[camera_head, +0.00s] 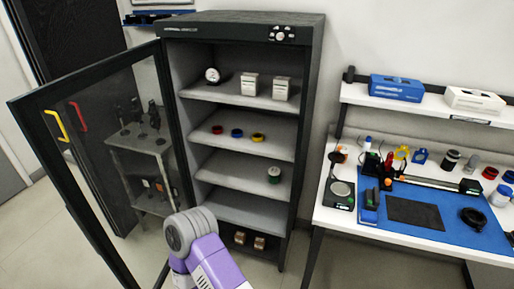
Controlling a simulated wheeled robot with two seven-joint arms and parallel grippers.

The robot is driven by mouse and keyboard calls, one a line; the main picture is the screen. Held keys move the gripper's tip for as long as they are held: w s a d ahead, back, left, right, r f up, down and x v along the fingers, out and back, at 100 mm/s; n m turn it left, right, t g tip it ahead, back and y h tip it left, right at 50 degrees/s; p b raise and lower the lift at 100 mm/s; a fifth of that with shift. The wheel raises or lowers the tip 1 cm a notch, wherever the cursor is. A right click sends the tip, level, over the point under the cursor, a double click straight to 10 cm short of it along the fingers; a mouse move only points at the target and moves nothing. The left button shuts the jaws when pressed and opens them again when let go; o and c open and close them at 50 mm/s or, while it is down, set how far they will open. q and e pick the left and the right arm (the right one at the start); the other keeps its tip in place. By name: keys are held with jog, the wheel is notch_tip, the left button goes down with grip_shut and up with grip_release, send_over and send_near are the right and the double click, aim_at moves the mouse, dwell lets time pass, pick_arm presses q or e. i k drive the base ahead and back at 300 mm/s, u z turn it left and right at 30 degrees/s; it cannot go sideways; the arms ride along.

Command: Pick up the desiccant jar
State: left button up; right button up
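A small dark jar with green on it (274,174) stands upright at the right of a middle shelf (225,172) in the open cabinet. It looks like the desiccant jar, but its label is too small to read. A purple and grey link of one of my arms rises at the bottom, in front of the cabinet's lower left. Neither of my grippers shows. Nothing is seen touching the jar.
The cabinet's glass door (100,150) stands open to the left. Red, blue and yellow rings (237,133) lie one shelf above the jar; white boxes (249,84) stand higher. A workbench (390,243) with a blue mat and many small items is at right.

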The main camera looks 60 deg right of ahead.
aim_at(274, 172)
jog(key=z, duration=2.15)
jog(key=i, duration=1.65)
jog(key=z, duration=0.1)
